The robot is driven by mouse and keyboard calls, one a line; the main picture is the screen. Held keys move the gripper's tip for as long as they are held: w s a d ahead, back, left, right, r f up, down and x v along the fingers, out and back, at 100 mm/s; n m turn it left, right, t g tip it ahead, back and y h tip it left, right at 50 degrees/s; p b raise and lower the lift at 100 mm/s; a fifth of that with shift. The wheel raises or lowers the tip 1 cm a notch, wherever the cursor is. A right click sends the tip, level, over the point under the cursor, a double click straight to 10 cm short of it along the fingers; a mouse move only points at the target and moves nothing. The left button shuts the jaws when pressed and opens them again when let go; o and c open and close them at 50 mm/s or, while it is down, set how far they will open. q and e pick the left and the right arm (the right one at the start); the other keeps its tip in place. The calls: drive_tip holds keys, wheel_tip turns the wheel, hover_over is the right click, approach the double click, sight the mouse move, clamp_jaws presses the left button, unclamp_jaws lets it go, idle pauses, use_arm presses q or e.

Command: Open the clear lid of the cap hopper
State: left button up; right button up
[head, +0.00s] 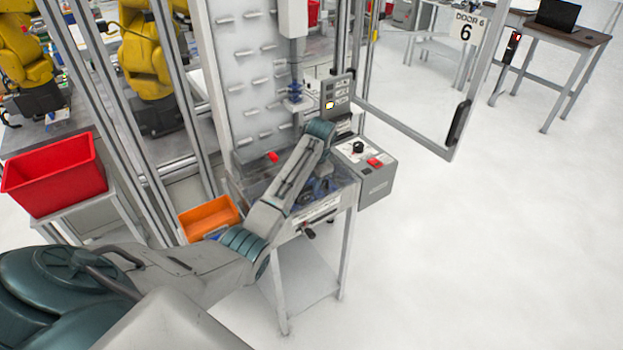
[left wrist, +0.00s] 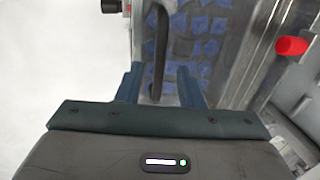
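The cap hopper (head: 345,197) is a metal box on a stand in the middle of the head view, partly covered by my left arm. Its clear lid looks closed, and blue caps (left wrist: 205,45) show through it in the left wrist view. A dark bar-like handle (left wrist: 161,45) runs over the lid there. My left gripper (left wrist: 160,84) is open, with one finger on each side of the handle's near end and visible gaps on both sides. In the head view the left gripper (head: 317,188) is low over the hopper, partly hidden by my forearm. My right gripper is not in view.
A control box (head: 375,175) with a black knob and red button adjoins the hopper's right side. An orange bin (head: 208,217) and a red bin (head: 55,175) stand left. An open framed door (head: 410,130) hangs behind right.

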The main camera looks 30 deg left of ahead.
use_arm(q)
drive_tip(key=shift+w+a+f, duration=0.1)
drive_tip(key=shift+a+f, duration=0.1)
drive_tip(key=shift+f, duration=1)
clamp_jaws()
